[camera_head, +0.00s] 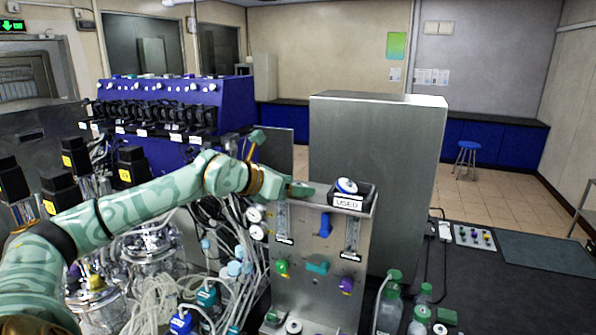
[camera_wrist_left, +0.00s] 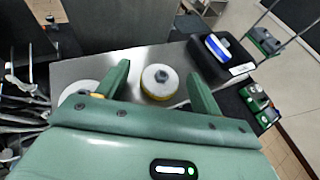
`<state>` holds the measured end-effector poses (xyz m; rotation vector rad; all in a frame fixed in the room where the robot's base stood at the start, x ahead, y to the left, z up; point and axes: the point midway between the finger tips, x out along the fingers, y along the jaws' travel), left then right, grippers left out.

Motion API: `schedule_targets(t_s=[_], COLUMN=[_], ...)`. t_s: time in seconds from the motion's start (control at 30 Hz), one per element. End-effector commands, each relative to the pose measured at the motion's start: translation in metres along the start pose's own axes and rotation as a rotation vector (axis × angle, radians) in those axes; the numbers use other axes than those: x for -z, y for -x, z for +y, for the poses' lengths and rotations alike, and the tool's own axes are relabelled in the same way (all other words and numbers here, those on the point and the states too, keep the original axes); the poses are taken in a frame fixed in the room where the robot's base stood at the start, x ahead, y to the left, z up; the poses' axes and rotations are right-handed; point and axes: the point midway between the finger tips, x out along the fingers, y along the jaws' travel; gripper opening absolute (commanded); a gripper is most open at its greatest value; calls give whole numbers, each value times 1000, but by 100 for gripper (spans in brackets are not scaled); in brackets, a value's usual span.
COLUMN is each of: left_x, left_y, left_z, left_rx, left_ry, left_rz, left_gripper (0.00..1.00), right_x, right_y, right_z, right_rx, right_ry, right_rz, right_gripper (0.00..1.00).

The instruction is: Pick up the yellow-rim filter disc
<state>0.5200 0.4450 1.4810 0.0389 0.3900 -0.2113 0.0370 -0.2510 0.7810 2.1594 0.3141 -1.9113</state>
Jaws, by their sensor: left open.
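The yellow-rim filter disc (camera_wrist_left: 160,83) is round and white with a dark centre. In the left wrist view it sits on the metal top surface, between the two fingers. My left gripper (camera_head: 283,164) is open and empty above the steel panel's top edge in the head view. Its spread fingers also show in the left wrist view (camera_wrist_left: 159,73), one on each side of the disc and not closed on it. In the head view I cannot make out the yellow-rim disc. My right gripper is not in view.
A black box labelled USED (camera_head: 346,204) holds a blue-and-white disc (camera_head: 346,186), right of the gripper. Another pale disc (camera_wrist_left: 78,91) is partly hidden by my gripper. A tall grey cabinet (camera_head: 375,160) stands behind; tubing and glass vessels crowd the lower left.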

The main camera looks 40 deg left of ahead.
Motion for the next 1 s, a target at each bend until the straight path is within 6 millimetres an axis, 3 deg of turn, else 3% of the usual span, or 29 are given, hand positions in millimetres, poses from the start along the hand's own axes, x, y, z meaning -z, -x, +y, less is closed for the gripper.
schedule_targets(t_s=[0.07, 0.37, 0.5, 0.53, 1.0], left_x=[-3, 1, 1, 1, -9], left_y=[-5, -10, -9, -9, -6], left_z=[-2, -2, -2, -2, -2], left_rx=[2, 2, 2, 2, 1], left_ry=[1, -4, -4, -4, -4], left_rz=[-2, 1, 1, 1, -2], left_gripper=[66, 66, 27, 23, 23], right_x=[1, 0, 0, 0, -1], right_y=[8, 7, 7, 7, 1], right_z=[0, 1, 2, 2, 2], right_rx=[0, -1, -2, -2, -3], right_ry=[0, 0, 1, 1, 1], right_rz=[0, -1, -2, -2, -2], right_gripper=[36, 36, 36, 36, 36])
